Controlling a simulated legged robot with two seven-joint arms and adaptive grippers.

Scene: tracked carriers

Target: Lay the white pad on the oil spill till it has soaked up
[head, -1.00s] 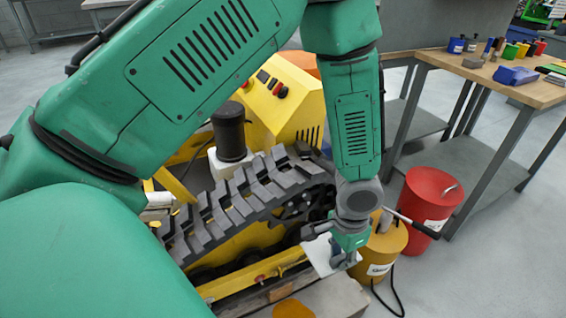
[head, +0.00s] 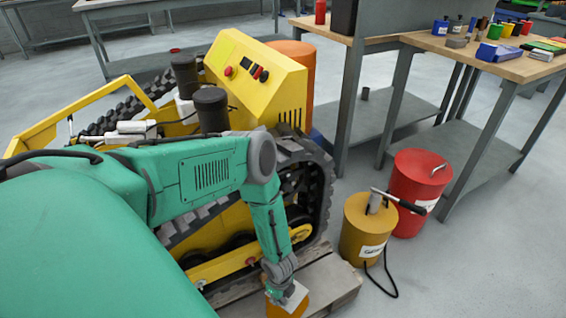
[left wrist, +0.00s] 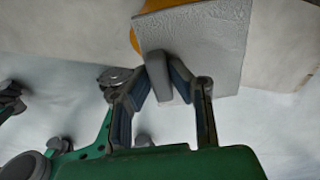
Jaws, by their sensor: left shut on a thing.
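The white pad (head: 294,296) is a thin square sheet with a grey grip block on it. My left gripper (head: 279,286) is shut on that block; in the left wrist view the fingers (left wrist: 160,84) close on it and the pad (left wrist: 210,40) spreads beyond them. The oil spill (head: 275,309) is an orange-yellow patch on the wooden pallet, partly hidden under the pad. Its edge also shows beside the pad in the left wrist view (left wrist: 136,40). I cannot tell whether the pad touches the spill. My right gripper is not in view.
A yellow can (head: 362,230) with a black hose and a red bin (head: 415,195) stand to the right. The floor at the lower right is clear.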

